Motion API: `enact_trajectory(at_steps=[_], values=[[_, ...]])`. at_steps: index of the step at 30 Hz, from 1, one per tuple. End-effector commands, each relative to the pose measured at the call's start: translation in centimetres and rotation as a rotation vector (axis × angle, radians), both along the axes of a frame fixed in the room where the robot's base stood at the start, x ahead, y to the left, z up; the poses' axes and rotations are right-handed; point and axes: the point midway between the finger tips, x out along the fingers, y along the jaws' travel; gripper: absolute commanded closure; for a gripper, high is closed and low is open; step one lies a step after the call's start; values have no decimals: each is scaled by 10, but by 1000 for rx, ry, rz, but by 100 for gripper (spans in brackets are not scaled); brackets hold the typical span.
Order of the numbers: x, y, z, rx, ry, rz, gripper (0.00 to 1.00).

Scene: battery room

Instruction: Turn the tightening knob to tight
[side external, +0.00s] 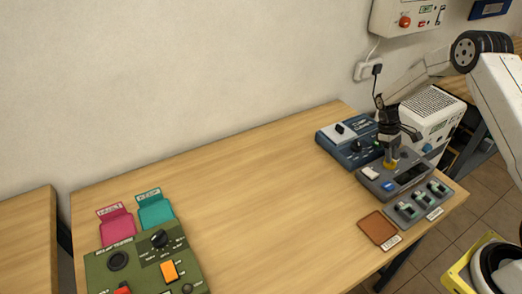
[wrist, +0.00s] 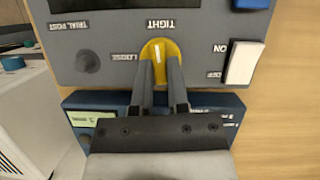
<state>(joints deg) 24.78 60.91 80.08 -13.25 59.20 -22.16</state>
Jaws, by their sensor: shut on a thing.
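The tightening knob (wrist: 168,49) is yellow with a short white line on it and sits on a grey panel (wrist: 110,58). In the wrist view its line is in line with the word TIGHT (wrist: 158,26); the word LOOSE (wrist: 125,57) is to the left. My gripper (wrist: 160,66) is shut on the knob, one finger on each side, hiding part of it. In the side view my gripper (side external: 391,156) points down onto the knob (side external: 390,165) at the back of the grey device (side external: 411,186).
A white ON/OFF rocker (wrist: 243,63) and a dark trial post (wrist: 86,60) flank the knob. A blue device (side external: 340,148) stands close behind. A slotted grey tray (side external: 404,218) and brown mat (side external: 378,228) lie in front. The table's middle (side external: 240,180) is clear.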

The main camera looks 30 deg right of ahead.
Motion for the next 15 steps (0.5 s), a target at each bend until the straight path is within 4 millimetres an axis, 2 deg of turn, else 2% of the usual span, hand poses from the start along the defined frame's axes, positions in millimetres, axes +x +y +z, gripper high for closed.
enact_trajectory(at_steps=[5, 6, 8, 9, 15], values=[[-1, 0, -1, 1, 3, 1, 100], [-1, 0, -1, 1, 3, 1, 78], [-1, 0, -1, 1, 3, 1, 59], [-1, 0, -1, 1, 3, 1, 46], [-1, 0, 0, 1, 2, 2, 46]])
